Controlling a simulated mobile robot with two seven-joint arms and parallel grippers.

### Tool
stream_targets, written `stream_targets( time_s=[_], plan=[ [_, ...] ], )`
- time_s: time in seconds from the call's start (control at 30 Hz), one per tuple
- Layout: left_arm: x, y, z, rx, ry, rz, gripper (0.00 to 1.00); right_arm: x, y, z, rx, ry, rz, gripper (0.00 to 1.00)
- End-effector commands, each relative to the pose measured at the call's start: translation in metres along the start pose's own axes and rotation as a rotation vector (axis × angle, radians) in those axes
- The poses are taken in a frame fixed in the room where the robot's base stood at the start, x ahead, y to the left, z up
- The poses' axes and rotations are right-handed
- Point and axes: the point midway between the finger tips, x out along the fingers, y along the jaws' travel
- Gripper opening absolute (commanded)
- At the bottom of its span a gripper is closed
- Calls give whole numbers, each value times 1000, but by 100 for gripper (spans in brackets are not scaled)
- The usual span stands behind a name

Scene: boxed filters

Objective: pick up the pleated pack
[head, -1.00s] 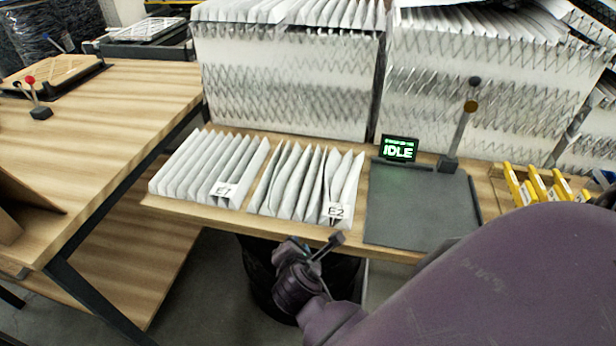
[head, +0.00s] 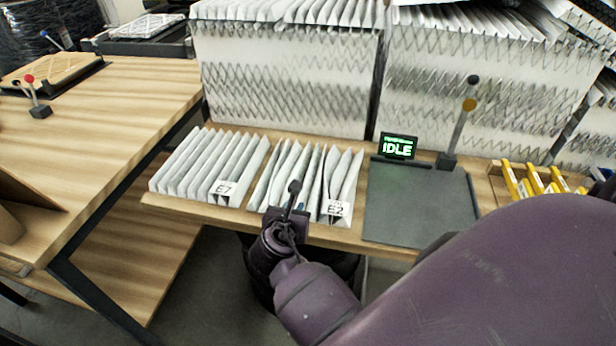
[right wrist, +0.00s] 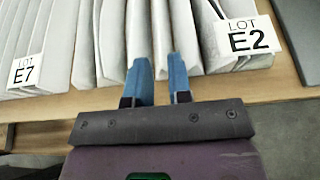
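Two white pleated packs lie side by side on a wooden bench. The left pack (head: 208,160) bears the label E7, and the right pack (head: 335,170) bears the label E2. My right gripper (head: 293,190) is at the front edge of the E2 pack, toward its left side, and covers part of it. In the right wrist view the blue fingers (right wrist: 158,82) stand apart, pointing at the pleats of the E2 pack (right wrist: 184,30). Whether a pleat lies between the fingertips or just beyond them is hard to tell. My left gripper is not in view.
A dark grey plate (head: 415,205) with a display reading IDLE (head: 398,146) and a lever post (head: 461,130) is right of the packs. Yellow-handled items (head: 530,180) are farther right. Tall filter stacks (head: 285,80) stand behind. A second wooden table (head: 120,110) is at left.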

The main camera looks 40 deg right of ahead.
Motion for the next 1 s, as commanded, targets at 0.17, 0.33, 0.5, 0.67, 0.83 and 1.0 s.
stream_targets(
  time_s=[0.17,0.33,0.5,0.67,0.83,1.0],
  plan=[
    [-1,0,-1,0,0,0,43,15,0,-1,0,0,-1,19],
    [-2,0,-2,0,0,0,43,39,1,-2,-1,-2,0,19],
    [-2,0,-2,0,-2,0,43,52,1,-3,1,1,0,19],
    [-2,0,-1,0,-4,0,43,53,1,-3,2,1,1,19],
    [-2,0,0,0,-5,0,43,53,1,-3,1,1,0,7],
    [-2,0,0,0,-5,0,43,53,1,-3,1,0,0,0]
  ],
)
